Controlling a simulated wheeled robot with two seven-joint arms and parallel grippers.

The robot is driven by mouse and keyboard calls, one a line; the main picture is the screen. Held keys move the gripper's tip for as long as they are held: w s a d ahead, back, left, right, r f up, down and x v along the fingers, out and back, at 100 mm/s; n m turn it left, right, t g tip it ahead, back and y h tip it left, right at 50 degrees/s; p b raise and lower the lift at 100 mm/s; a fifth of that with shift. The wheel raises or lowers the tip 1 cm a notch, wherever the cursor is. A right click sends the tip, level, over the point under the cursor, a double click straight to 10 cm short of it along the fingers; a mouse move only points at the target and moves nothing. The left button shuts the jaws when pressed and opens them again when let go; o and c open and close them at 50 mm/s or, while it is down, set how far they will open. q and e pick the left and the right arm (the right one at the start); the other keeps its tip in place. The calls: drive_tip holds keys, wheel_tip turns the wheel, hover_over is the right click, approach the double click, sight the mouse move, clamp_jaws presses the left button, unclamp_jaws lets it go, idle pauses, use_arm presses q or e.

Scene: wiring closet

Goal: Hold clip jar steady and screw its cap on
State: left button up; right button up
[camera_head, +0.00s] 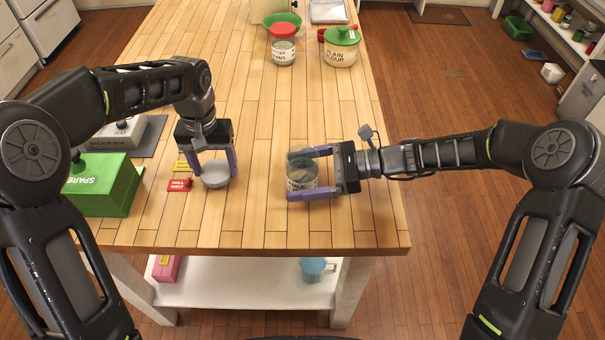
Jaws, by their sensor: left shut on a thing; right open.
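The clip jar (303,172), a glass jar with a pale label and dark print, stands upright on the wooden table near its front edge. My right gripper (291,174) is open, with one finger on the far side of the jar and one on the near side. Whether the fingers touch the glass I cannot tell. The jar's top shows no cap. A round grey cap (215,174) is between the fingers of my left gripper (213,172), which is shut on it, to the left of the jar. Whether the cap still touches the table I cannot tell.
A green box (103,187) marked "SPARE" and a red tag (179,185) are left of the cap. A red-lidded jar (283,50) and a green-lidded pot (341,52) stand at the back. The table between cap and jar is clear.

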drive_tip(key=v, duration=1.2)
idle(0.5)
